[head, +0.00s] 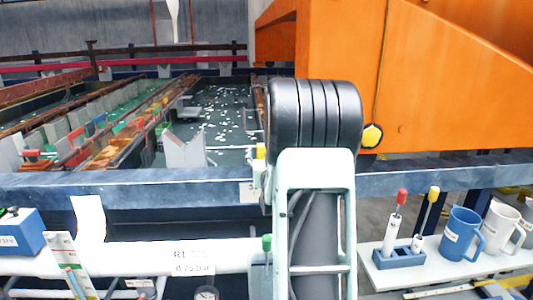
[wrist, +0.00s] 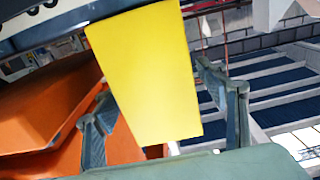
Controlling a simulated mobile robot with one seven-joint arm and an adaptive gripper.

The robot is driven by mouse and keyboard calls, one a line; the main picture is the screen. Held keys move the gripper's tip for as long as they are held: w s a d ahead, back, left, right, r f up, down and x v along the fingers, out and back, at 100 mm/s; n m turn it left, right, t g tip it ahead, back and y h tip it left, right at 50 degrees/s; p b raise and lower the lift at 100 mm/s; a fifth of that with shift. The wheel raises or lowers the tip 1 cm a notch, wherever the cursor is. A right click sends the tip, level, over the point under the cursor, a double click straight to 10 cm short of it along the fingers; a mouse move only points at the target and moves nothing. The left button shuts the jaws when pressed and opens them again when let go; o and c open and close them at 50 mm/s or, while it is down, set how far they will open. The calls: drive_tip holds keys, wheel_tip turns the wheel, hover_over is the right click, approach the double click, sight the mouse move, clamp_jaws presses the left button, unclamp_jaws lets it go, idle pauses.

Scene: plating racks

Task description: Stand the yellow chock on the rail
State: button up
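The yellow chock (wrist: 150,75) is a flat-faced yellow block in the wrist view, wider at the top of the picture. My gripper (wrist: 155,80) has one finger at each side edge of it and appears shut on it. The chock's upper end overlaps the edge of a dark blue beam (wrist: 60,20); I cannot tell whether they touch. In the head view a long blue-grey rail (head: 150,183) crosses the picture. My arm stands in front of it and hides my gripper and the chock there.
Behind the rail are plating tanks (head: 215,115) with racks. A large orange housing (head: 440,90) fills the right, with a yellow knob-like thing (head: 372,135) hanging by it. A white shelf (head: 400,275) at lower right holds mugs (head: 462,235) and a blue tool holder (head: 398,258).

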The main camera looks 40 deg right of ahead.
drive_tip(key=shift+f, duration=0.2)
drive_tip(key=v, duration=1.2)
drive_tip(key=shift+r, duration=0.25)
